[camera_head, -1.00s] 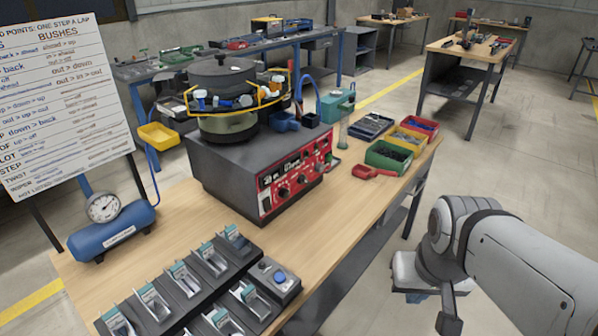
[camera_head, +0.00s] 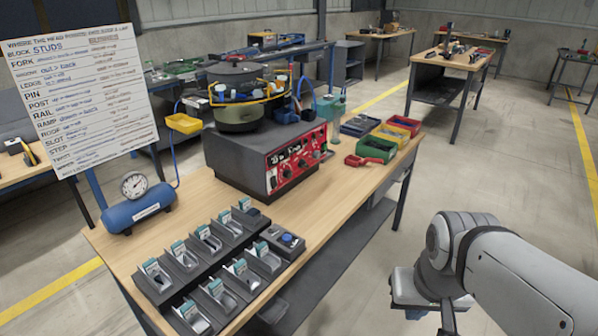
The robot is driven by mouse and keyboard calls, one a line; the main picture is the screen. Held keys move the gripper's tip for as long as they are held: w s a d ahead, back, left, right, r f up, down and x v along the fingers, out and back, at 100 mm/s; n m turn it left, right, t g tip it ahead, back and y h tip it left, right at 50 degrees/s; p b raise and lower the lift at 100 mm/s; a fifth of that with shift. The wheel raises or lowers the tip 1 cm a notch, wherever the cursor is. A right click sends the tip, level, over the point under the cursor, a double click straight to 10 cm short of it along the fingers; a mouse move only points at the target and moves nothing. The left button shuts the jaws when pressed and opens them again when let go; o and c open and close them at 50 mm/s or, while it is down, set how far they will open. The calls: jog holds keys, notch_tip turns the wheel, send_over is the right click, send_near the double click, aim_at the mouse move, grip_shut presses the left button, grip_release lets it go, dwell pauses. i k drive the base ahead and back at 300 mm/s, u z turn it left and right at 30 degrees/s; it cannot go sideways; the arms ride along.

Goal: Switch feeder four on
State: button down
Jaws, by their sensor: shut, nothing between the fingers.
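The bowl feeder (camera_head: 236,118) has a dark-lidded bowl with a yellow-railed track and stands on a grey box. The red control panel (camera_head: 297,160) on the box's right-hand face carries several black knobs and small pale labels or displays. The labels are too small to read, so I cannot tell which control belongs to feeder four or how it is set. My gripper (camera_head: 448,321) is at the lower right, partly cut off by the bottom edge. It is shut and empty, over the floor, well away from the panel.
The wooden bench (camera_head: 190,235) holds slanted part trays, a blue button box (camera_head: 284,240), a blue air tank (camera_head: 140,208) with a gauge, and coloured bins (camera_head: 376,149). A written board (camera_head: 75,95) stands at left. The floor between bench and arm is clear.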

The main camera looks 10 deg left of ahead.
aim_at(273, 179)
jog(key=u, duration=0.4)
jog(key=i, duration=1)
jog(key=u, duration=0.05)
